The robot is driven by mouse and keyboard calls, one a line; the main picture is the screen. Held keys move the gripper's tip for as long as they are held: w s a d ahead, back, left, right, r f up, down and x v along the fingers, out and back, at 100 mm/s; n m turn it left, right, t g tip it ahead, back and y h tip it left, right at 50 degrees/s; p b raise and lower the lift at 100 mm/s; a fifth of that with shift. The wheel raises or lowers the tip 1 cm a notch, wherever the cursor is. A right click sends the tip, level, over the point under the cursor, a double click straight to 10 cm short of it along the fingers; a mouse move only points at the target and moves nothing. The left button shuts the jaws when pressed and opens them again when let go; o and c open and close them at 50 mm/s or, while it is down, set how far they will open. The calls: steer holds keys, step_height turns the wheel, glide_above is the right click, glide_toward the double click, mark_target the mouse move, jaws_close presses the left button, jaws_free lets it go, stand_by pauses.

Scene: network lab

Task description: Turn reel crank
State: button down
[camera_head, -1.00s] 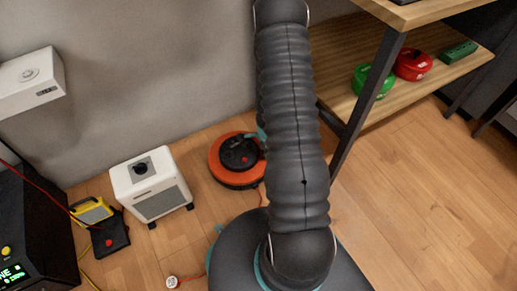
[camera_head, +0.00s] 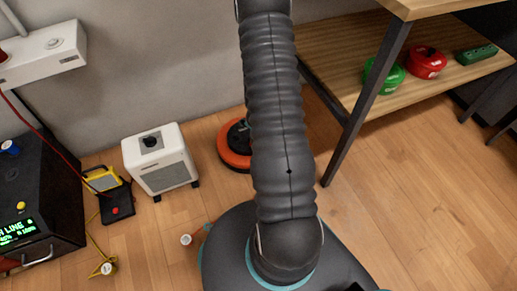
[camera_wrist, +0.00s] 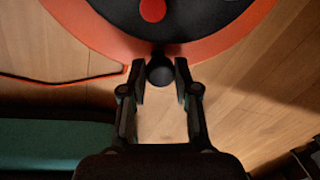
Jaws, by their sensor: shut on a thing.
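The orange and black cable reel (camera_head: 234,158) lies on the wooden floor by the wall, partly hidden behind my arm in the head view. In the wrist view, the reel's orange rim (camera_wrist: 85,25) and black hub with a red centre (camera_wrist: 152,10) fill the top. My gripper (camera_wrist: 160,75) has its two fingers on either side of a round black crank knob (camera_wrist: 160,71) at the reel's near edge. It is shut on the knob. In the head view my gripper is hidden behind my arm.
A white heater-like box (camera_head: 160,160) stands left of the reel. A black pedal with a red button (camera_head: 116,205) and a yellow device (camera_head: 101,180) lie further left. A wooden shelf (camera_head: 330,60) stands at the right, with open floor before it.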

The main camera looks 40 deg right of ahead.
stand_by(0.5)
steer(key=c, duration=0.9)
jaws_free()
steer(key=shift+o, duration=0.2)
steer(key=shift+r, duration=0.15)
step_height(320, 180, up, 12)
steer(key=a, duration=0.1)
steer(key=shift+s+a+f, duration=0.15)
steer(key=shift+a+f, duration=0.05)
stand_by(0.5)
